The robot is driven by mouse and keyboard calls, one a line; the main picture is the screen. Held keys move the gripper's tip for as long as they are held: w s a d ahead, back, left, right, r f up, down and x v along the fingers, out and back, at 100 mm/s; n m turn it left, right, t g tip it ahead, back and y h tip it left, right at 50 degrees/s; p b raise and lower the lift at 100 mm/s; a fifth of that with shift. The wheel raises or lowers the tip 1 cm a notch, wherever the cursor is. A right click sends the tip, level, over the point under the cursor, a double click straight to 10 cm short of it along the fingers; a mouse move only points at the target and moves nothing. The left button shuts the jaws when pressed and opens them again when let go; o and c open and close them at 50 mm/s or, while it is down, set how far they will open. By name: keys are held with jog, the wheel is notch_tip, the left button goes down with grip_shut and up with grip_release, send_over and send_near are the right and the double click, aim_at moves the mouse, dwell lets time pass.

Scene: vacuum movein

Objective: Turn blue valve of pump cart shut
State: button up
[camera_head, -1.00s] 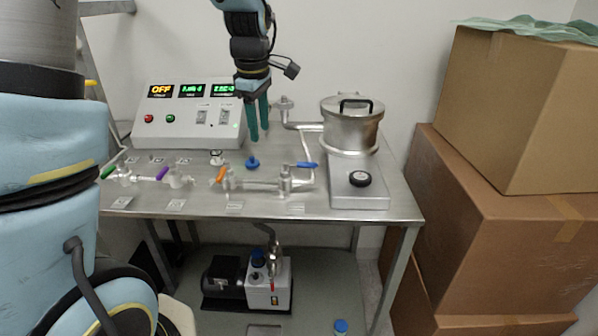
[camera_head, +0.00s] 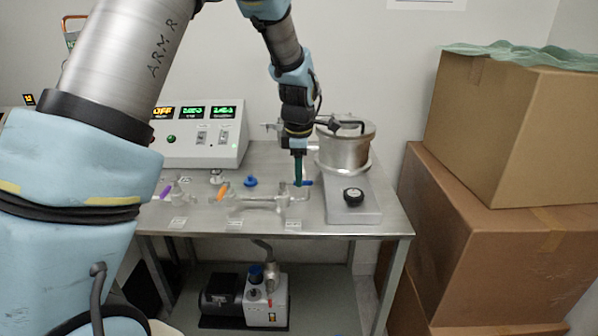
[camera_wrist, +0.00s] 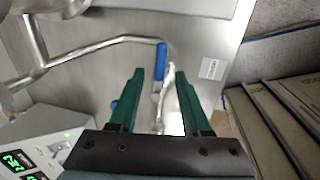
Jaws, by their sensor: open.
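The blue valve handle (camera_head: 307,183) is on the metal pipework at the right of the pump cart's top, just left of the steel pot's base. In the wrist view the blue handle (camera_wrist: 161,62) appears as a short bar at the end of a bent pipe. My gripper (camera_head: 298,182) points down at this handle. In the wrist view my gripper (camera_wrist: 159,74) has its two green fingers apart, with the handle appearing between and slightly beyond the tips. I see no contact. In the head view the fingers overlap and hide part of the valve.
An orange handle (camera_head: 222,191) and a purple handle (camera_head: 166,191) are farther left. A blue knob (camera_head: 250,182) sits behind the pipes. The steel pot (camera_head: 343,152) stands close right of my gripper, the control box (camera_head: 195,147) behind left. Cardboard boxes (camera_head: 490,190) fill the right side.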

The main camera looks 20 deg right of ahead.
jog(key=shift+w+f, duration=0.1)
jog(key=shift+f, duration=0.65)
jog(key=shift+c, duration=0.3)
grip_shut()
dwell(0.6)
